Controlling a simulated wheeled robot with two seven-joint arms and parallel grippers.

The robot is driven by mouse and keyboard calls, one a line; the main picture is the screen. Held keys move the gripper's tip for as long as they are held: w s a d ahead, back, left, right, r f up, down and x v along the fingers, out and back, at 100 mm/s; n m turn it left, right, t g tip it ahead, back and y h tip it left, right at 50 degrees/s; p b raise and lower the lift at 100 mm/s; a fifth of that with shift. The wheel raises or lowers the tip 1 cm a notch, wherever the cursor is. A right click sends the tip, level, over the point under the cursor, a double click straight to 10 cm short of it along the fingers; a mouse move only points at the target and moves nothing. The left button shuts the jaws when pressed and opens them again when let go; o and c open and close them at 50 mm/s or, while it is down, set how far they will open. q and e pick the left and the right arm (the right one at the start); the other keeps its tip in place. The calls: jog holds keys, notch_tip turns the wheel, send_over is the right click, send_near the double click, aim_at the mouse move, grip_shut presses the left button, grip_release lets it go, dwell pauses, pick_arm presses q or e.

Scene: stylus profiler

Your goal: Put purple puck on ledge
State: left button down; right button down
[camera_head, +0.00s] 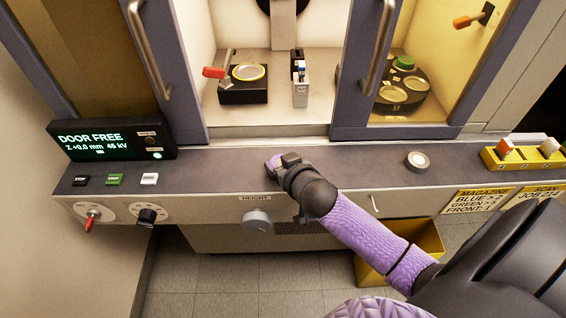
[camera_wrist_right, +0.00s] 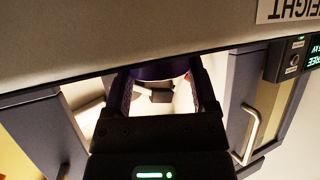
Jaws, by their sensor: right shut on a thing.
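The purple puck (camera_wrist_right: 160,72) is between the fingers of my right gripper (camera_wrist_right: 162,85) in the right wrist view, partly cut off by the ledge edge. In the head view my right gripper (camera_head: 277,163) is at the dark grey ledge (camera_head: 225,172) in front of the open cabinet, with a bit of the purple puck (camera_head: 271,162) showing at its tip. The gripper is shut on the puck. I cannot tell whether the puck touches the ledge. My left gripper is not in view.
Buttons (camera_head: 115,180) and a display (camera_head: 108,140) are at the left. The open chamber holds a black stage (camera_head: 243,95). A yellow bin (camera_head: 425,240) stands below.

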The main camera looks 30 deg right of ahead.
jog(key=shift+f, duration=0.2)
grip_release()
jog(key=shift+r, duration=0.4)
jog(key=p+v, duration=0.4)
jog(key=v, duration=0.7)
jog(key=s+a+f+n+g, duration=0.1)
jog(key=s+f+g, duration=0.3)
jog(key=f, duration=0.7)
jog(key=s+a+f+n+g, duration=0.1)
jog(key=s+f+g, duration=0.1)
jog(key=s+f, duration=0.65)
jog(key=s+a+f+n+g+y+b, duration=0.1)
jog(key=s+f+g, duration=0.5)
jog(key=s+f, duration=0.7)
jog(key=shift+s+a+f+n+y+b, duration=0.4)
jog(key=shift+s+a+n, duration=0.3)
jog(key=shift+s+a, duration=0.85)
